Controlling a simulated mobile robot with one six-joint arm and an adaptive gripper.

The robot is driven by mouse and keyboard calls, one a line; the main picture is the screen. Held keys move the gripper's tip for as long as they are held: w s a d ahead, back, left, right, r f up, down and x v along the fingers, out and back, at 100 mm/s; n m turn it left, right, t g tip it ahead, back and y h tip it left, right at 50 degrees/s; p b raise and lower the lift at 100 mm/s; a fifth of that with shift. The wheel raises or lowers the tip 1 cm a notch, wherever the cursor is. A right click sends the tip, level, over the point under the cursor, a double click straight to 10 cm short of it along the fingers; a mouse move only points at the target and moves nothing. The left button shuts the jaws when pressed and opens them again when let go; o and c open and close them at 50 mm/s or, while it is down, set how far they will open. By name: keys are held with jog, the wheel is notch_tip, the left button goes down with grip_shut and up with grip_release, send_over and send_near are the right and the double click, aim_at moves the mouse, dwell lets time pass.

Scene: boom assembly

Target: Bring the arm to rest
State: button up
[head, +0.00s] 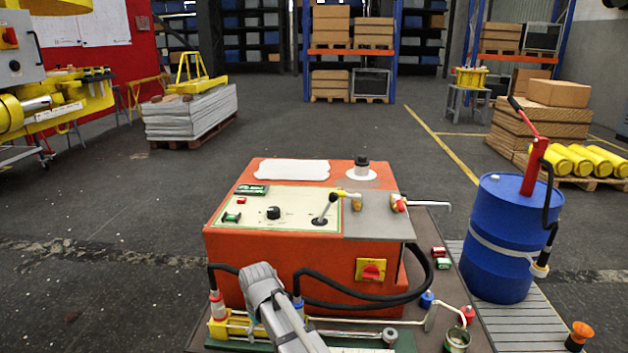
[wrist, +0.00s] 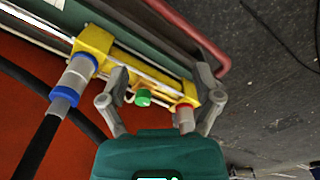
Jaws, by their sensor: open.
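My gripper (wrist: 160,85) is open in the wrist view, its two grey fingers spread apart. Behind the gap lies a yellow cylinder (wrist: 95,42) with a small green knob (wrist: 143,97) showing between the fingers. A blue-collared hose fitting (wrist: 74,78) stands left of the fingers, and a red-collared fitting (wrist: 184,117) shows beside the right finger. Whether the fingers touch any of these I cannot tell. In the head view my grey arm (head: 278,305) reaches across the front of the orange machine (head: 240,262); the fingers are hidden there.
Black hoses (head: 350,304) loop beside the orange machine. The blue drum (head: 505,235) with a red pump (head: 535,168) stands to the right. Small red and green parts (head: 441,258) lie near the machine. The floor (head: 110,225) at the left is clear.

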jog(key=s+d+f+m+b, duration=0.2)
jog(key=d+f+b, duration=0.1)
jog(key=d, duration=0.7)
jog(key=s+d+f+m+b, duration=0.2)
jog(key=d+f+m, duration=0.1)
jog(key=d, duration=0.7)
jog(key=s+d+f+m+b, duration=0.2)
jog(key=s+d+f+b, duration=0.1)
jog(key=d, duration=0.8)
notch_tip(320, 180, up, 37)
jog(key=p, duration=3.6)
jog(key=shift+w+a+r+p, duration=0.15)
jog(key=shift+w+a+p, duration=0.15)
jog(key=shift+p, duration=0.05)
jog(key=shift+c, duration=0.2)
